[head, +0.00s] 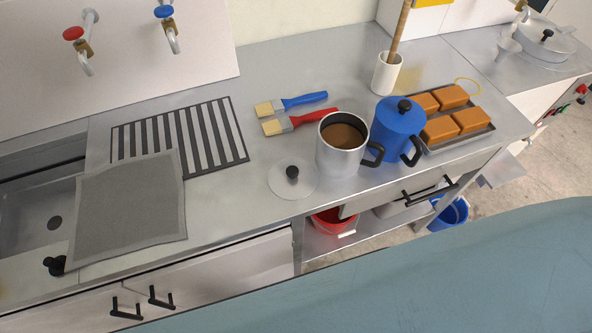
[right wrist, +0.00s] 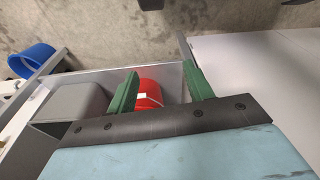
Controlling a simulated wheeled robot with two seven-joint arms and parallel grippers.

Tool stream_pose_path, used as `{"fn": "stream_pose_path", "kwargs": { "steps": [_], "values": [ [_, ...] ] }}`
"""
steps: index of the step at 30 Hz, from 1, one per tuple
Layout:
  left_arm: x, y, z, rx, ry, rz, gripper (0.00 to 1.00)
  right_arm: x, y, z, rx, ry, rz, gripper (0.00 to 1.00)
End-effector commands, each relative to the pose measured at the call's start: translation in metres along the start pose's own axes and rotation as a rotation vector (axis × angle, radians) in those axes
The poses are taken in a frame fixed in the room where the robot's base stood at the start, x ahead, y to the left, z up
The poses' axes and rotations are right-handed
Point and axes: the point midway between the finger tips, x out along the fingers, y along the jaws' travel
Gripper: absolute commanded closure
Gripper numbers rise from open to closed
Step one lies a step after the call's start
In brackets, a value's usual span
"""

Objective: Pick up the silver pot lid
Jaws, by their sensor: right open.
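The silver pot lid (head: 307,188) lies flat on the steel counter in the head view, with its black knob (head: 292,173) facing up. It rests just left of the silver pot (head: 338,157), which holds brown liquid and has a black handle. My right gripper (right wrist: 160,68) shows only in the right wrist view. Its two green fingers are apart with nothing held between them. The red bucket (right wrist: 148,94) shows beyond and between the fingers. The lid does not show in the wrist view. My left gripper is in neither view.
Two brushes (head: 300,121) lie behind the lid. A blue pot (head: 397,130) and a tray (head: 457,142) of orange-brown blocks stand to the right. A striped rack (head: 215,166) and a grey cloth (head: 130,205) lie left. The counter's front edge runs close to the lid.

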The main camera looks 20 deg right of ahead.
Motion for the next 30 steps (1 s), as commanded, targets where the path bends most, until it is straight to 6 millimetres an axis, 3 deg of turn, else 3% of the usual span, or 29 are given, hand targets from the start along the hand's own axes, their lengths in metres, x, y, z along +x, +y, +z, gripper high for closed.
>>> {"fn": "stream_pose_path", "kwargs": {
  "steps": [1, 6, 10, 16, 24, 30],
  "values": [
    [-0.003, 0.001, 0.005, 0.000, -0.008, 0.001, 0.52, -0.020, -0.001, -0.026, 0.009, 0.023, -0.005, 0.49],
    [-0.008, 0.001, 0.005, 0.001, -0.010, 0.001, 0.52, -0.094, -0.012, -0.104, 0.059, 0.077, -0.043, 0.49],
    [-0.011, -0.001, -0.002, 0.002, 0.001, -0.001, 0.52, -0.160, -0.026, -0.147, 0.089, 0.111, -0.087, 0.49],
    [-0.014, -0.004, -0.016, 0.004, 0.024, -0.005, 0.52, -0.234, -0.040, -0.174, 0.101, 0.138, -0.133, 0.49],
    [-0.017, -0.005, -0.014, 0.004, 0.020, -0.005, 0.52, -0.318, -0.061, -0.192, 0.101, 0.167, -0.199, 0.49],
    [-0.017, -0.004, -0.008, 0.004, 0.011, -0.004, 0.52, -0.340, -0.089, -0.220, 0.140, 0.128, -0.274, 0.49]
  ]
}}
